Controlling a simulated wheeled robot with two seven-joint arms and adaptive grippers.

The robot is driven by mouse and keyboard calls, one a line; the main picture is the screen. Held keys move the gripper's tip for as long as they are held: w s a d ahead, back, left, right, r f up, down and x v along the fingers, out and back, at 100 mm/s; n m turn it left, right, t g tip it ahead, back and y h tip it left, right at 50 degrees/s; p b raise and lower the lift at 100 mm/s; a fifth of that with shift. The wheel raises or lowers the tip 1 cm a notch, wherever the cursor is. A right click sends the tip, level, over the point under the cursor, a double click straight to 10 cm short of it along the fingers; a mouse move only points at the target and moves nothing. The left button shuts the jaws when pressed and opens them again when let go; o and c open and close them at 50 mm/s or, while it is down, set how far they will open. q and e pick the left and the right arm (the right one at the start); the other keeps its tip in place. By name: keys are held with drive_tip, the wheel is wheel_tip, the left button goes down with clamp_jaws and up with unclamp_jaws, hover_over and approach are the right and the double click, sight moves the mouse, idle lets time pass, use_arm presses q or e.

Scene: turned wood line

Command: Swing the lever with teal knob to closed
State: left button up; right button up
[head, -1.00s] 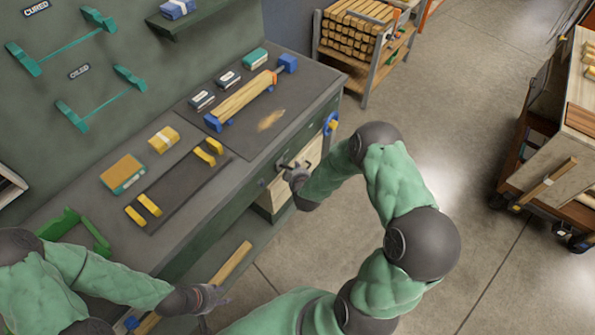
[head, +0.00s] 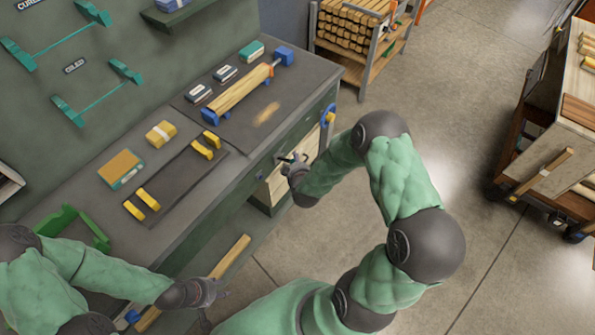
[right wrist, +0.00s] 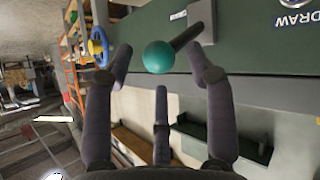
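The lever's teal knob (right wrist: 158,57) is a round ball on a dark lever arm (right wrist: 188,36), which comes out of a mount on the green bench front in the right wrist view. My right gripper (right wrist: 160,66) is open, with its fingers spread to both sides of the knob and a third finger below it. I see no clear grip on the knob. In the head view my right gripper (head: 294,166) is at the bench front and mostly hides the lever. My left gripper (head: 215,292) is low near the bench's lower shelf; its finger state is unclear.
A wood strip (head: 232,256) lies on the lower shelf near my left gripper. A blue and yellow wheel (head: 328,117) sits on the bench front beyond the lever; it also shows in the right wrist view (right wrist: 98,46).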

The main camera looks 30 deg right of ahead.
drive_tip(key=v, duration=0.9)
drive_tip(key=shift+w, duration=0.15)
drive_tip(key=shift+a, duration=0.1)
